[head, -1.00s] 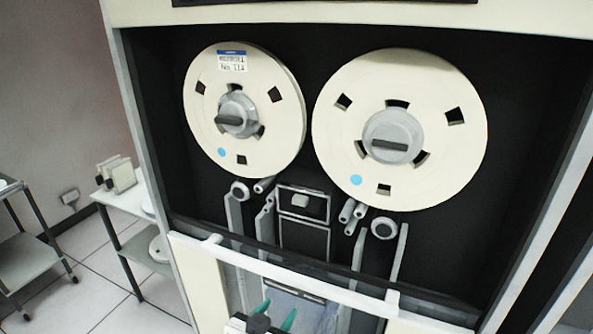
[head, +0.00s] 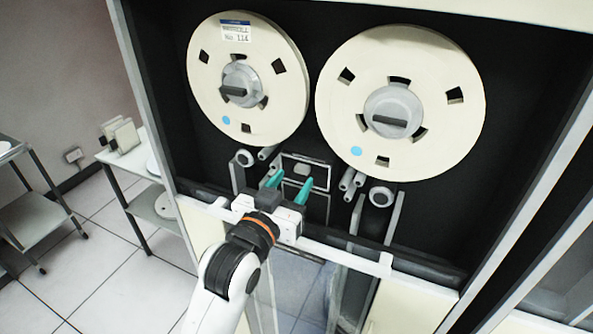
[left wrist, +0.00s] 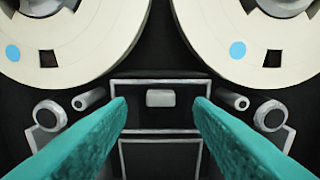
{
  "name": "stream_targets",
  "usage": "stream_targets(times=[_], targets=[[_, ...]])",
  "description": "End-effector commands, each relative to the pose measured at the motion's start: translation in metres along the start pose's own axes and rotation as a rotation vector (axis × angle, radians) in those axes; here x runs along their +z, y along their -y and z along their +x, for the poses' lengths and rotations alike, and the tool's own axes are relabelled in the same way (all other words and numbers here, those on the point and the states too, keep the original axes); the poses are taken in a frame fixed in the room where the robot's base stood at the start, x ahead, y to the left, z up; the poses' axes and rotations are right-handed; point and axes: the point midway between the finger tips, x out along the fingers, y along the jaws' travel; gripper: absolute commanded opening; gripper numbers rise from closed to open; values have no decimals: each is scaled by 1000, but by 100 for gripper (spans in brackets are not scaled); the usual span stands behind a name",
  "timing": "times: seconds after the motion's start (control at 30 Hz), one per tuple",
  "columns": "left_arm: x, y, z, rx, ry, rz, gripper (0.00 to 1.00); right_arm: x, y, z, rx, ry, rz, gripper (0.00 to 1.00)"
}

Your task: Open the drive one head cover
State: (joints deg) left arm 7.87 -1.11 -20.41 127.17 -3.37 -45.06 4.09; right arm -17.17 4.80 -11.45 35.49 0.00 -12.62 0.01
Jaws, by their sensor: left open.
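The drive one head cover (head: 304,172) is a small dark panel with a pale frame, centred below and between the two tape reels. It has a light grey knob, which shows in the left wrist view (left wrist: 160,98). The cover looks closed. My left gripper (head: 290,184) is in front of the cover, with its teal fingers open and empty. In the left wrist view its fingertips (left wrist: 160,104) lie on either side of the knob, apart from it. My right gripper is not in view.
Two cream tape reels, left (head: 248,80) and right (head: 400,100), sit above the cover. Rollers (head: 381,196) flank it. A white horizontal rail (head: 345,255) crosses the cabinet below. A cart (head: 150,205) stands at the left.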

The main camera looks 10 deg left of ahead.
Motion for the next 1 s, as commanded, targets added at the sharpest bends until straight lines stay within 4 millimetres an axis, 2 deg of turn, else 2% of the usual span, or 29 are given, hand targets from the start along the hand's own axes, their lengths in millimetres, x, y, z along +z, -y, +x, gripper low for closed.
stream_targets(times=[0.1, 0.2, 0.57, 0.83, 1.0], targets=[[2, 0, 16, 0, -1, 0, 47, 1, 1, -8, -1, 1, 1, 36], [1, 0, 24, 0, 1, 0, 47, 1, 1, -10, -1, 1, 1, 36], [0, 0, 29, 0, 0, 0, 47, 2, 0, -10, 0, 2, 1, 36], [-1, 0, 29, 0, 0, 0, 5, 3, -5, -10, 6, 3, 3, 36], [-2, 0, 28, 0, 7, 0, 3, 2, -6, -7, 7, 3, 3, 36]])
